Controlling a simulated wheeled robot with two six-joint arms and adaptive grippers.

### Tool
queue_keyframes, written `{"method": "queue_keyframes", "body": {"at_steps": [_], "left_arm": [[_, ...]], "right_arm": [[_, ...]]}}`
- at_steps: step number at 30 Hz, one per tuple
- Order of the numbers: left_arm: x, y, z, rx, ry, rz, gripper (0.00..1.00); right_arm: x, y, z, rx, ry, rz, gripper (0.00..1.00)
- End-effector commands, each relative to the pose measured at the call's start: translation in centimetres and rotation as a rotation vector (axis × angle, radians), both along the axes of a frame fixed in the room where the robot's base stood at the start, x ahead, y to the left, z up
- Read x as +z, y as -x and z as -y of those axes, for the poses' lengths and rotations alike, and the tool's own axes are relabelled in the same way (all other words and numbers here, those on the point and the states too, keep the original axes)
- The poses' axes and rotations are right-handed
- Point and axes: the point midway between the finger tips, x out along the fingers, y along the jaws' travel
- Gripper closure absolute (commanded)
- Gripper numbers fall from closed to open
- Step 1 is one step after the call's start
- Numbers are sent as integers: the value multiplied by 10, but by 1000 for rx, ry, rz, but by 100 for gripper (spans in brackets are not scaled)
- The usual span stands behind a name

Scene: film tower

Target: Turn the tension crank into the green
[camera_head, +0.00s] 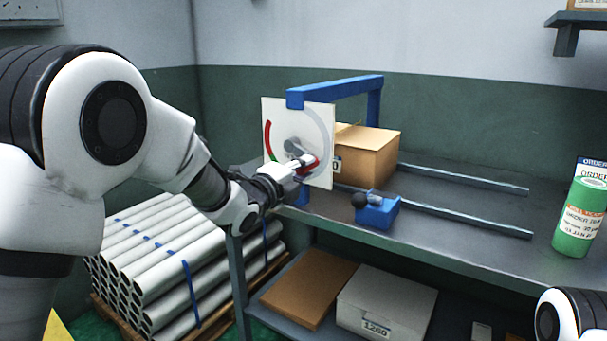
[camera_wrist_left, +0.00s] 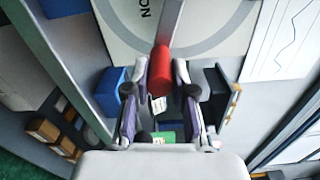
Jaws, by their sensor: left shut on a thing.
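A white dial plate (camera_head: 321,117) hangs upright from a blue frame, with a red arc (camera_head: 267,138) on its left and a small bit of green (camera_head: 272,158) below that. The grey crank hub (camera_head: 293,147) sits at the plate's middle. The crank's red handle (camera_head: 313,166) is low and right of the hub. My left gripper (camera_head: 299,167) is shut on the handle and partly hides it. In the left wrist view the red handle (camera_wrist_left: 160,63) sits between the two fingertips, with the grey crank arm (camera_wrist_left: 172,20) running up from it. My right gripper is out of view.
The blue frame (camera_head: 345,86) stands on a grey bench (camera_head: 465,225). A cardboard box (camera_head: 367,156) is behind the plate. A blue block with a dark knob (camera_head: 376,211) sits on a rail. A green canister (camera_head: 580,217) stands right. White tubes (camera_head: 160,260) are stacked below left.

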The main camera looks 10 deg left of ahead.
Motion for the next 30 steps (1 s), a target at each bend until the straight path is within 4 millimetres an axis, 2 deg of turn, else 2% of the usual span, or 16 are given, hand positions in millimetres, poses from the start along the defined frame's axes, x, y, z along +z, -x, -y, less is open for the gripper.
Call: {"method": "queue_keyframes", "body": {"at_steps": [11, 12, 14, 24, 26, 30], "left_arm": [[0, 0, 0, 0, -6, 1, 100], [0, 0, 0, 0, -5, 1, 72], [0, 0, 0, 0, -5, 1, 51], [0, 2, -1, 0, -5, 2, 50], [0, 7, -3, 0, -4, 0, 50], [0, 32, -12, 1, -3, -1, 50]], "right_arm": [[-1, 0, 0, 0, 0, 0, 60], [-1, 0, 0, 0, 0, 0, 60], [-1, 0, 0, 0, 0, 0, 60], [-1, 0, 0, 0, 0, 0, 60], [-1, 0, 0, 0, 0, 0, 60], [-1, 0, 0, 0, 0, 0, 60]]}}
